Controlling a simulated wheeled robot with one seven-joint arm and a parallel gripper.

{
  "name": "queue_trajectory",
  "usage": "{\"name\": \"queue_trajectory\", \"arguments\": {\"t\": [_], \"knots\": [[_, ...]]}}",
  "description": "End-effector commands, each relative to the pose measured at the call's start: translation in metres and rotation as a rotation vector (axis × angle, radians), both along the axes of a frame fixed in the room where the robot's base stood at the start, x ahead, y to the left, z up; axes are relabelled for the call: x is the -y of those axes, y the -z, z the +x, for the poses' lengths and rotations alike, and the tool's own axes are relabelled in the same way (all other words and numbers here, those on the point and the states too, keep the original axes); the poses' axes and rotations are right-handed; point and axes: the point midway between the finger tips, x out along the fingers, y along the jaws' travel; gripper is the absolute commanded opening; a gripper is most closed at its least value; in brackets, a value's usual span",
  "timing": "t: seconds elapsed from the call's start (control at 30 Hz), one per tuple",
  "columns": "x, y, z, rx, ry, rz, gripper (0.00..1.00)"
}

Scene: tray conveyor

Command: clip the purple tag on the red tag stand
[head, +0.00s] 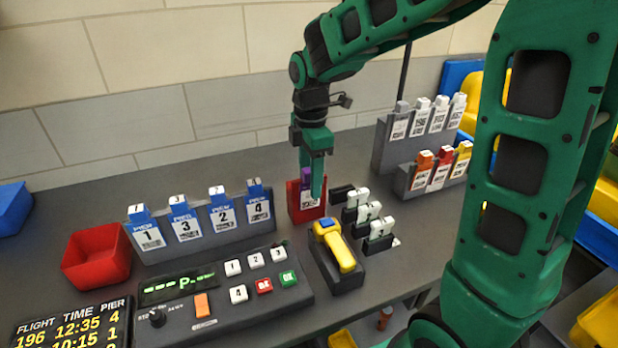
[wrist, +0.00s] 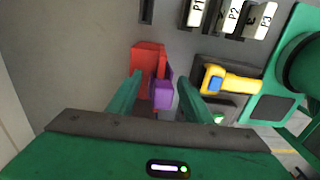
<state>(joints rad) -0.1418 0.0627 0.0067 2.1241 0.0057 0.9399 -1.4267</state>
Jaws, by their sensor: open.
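The red tag stand (head: 293,204) stands on the grey table right of the blue pier tags. The purple tag (head: 306,173) is upright at it, with its white label showing against the red; it is partly hidden by my gripper. In the wrist view the purple tag (wrist: 162,93) is against the red stand (wrist: 148,53). My gripper (wrist: 160,80) is open, pointing down, with one finger on each side of the tag and stand. In the head view my gripper (head: 314,185) is right over the stand. Whether the tag is fully seated I cannot tell.
A yellow scanner (head: 340,250) and several white-topped tags (head: 368,212) stand close on the right. A control panel (head: 215,300) is in front, a red bin (head: 95,255) at left. Grey tag racks (head: 388,150) stand at the back right.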

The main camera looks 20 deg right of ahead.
Motion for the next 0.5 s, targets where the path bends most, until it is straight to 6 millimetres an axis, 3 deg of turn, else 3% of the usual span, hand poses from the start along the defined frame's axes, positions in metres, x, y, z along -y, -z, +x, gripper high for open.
{"name": "queue_trajectory", "arguments": {"t": [0.17, 0.5], "knots": [[0.000, -0.009, 0.001, 0.002, 0.000, 0.000, 0.46], [0.000, -0.069, 0.002, 0.003, 0.000, 0.001, 0.46]]}}
